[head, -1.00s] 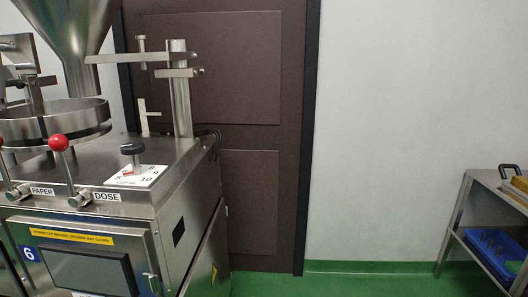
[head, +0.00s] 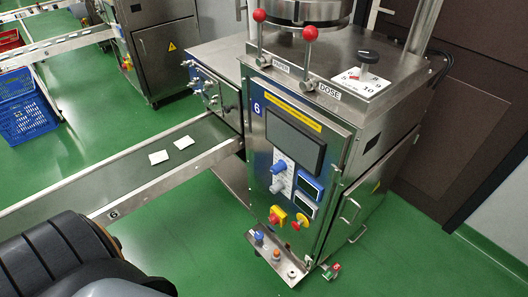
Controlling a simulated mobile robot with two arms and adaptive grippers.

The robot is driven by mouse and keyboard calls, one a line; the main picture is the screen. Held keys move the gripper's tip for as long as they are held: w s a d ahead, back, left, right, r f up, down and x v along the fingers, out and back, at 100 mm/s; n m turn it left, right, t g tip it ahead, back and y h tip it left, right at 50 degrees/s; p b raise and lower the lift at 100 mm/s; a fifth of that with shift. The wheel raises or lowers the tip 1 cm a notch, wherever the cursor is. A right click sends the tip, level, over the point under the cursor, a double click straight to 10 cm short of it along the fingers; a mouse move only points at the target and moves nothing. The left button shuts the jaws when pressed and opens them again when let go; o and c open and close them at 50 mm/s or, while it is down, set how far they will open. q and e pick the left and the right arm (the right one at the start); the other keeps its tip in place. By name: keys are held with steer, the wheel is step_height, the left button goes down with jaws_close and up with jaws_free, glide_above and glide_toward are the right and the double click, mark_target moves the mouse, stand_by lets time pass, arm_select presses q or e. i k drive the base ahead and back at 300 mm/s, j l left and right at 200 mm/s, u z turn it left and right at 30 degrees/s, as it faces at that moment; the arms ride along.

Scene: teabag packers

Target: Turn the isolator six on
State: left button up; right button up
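Machine six, a steel cabinet (head: 345,150) with a blue number 6 label (head: 257,108), stands right of centre. Low on its front panel is a yellow plate with a red knob (head: 277,215), which looks like the isolator. Its knob is too small for me to tell its position. Just right of it is a red, round button on yellow (head: 299,222). Neither gripper is in view; only a dark arm link of mine shows at lower left.
A small steel bracket with buttons (head: 275,257) juts out below the panel. Green floor (head: 205,240) is open in front. Blue crates (head: 28,118) stand far left; a brown door (head: 460,110) is at right.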

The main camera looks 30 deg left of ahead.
mark_target(273, 219)
steer(key=u, duration=0.9)
